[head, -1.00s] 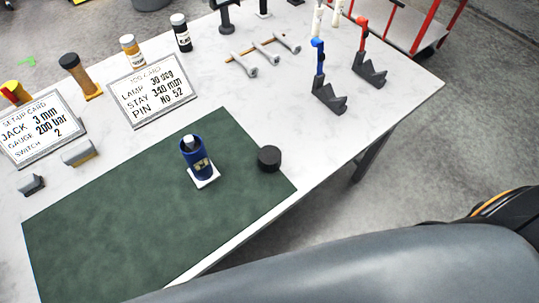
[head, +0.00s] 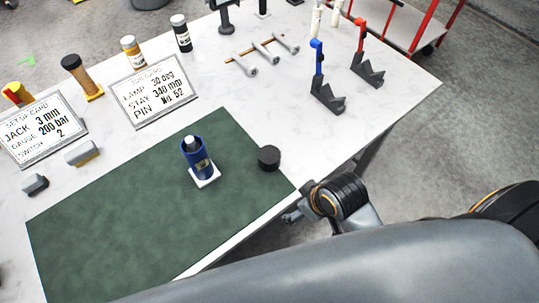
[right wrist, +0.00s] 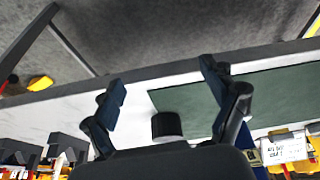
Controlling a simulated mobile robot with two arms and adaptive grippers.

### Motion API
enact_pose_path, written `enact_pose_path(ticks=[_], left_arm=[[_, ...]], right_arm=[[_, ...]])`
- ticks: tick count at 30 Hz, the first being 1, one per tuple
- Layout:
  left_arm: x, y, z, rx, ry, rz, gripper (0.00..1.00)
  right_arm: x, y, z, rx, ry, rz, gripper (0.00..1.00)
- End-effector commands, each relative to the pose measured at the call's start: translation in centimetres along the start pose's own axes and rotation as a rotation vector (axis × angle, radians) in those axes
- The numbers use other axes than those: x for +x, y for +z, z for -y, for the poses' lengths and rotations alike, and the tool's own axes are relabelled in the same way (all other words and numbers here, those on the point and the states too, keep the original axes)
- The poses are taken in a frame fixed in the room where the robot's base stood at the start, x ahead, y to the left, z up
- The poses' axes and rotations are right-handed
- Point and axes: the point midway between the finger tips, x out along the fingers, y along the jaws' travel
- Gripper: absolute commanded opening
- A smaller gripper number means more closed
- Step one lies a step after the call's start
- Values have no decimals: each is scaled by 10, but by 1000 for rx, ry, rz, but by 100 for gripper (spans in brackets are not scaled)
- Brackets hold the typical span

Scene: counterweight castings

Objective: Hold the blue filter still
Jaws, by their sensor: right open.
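The blue filter (head: 197,160) is a dark blue cylinder with a pale top and a gold-marked label. It stands upright on a small white base (head: 206,181) on the green mat (head: 110,225). My right gripper (right wrist: 163,88) is open and empty in the right wrist view, its fingers spread near the table's front edge. In the head view only a little of it shows beside that edge, to the right of and nearer than the filter, and apart from it. My left gripper is not in view.
A black puck (head: 268,158) stands to the right of the filter; it also shows between my right fingers in the wrist view (right wrist: 167,126). Two printed cards (head: 152,91) (head: 42,130), bottles, tools and dark stands (head: 327,96) line the back. The mat's near part is clear.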

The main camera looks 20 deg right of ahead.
Motion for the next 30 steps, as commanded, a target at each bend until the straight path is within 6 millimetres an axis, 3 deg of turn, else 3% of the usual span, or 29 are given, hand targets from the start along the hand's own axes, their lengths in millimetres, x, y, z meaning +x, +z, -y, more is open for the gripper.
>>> enact_pose_path(ticks=[1, 3, 11, 17, 20, 24, 30], left_arm=[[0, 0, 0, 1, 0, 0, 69], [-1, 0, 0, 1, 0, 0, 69], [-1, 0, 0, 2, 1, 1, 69], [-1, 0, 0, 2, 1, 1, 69], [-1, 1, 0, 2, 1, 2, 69], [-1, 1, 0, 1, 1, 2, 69], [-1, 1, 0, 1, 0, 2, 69]], right_arm=[[-10, -20, 6, -99, -22, -32, 85], [-17, -38, 16, -236, -55, -58, 85], [-28, -98, 48, -812, -151, -144, 85], [-35, -141, 61, -1458, -202, -174, 85], [-40, -159, 53, -1846, -231, -148, 85], [-52, -177, 25, -2303, -299, -74, 85], [-74, -193, -18, -2690, -424, 17, 85]])
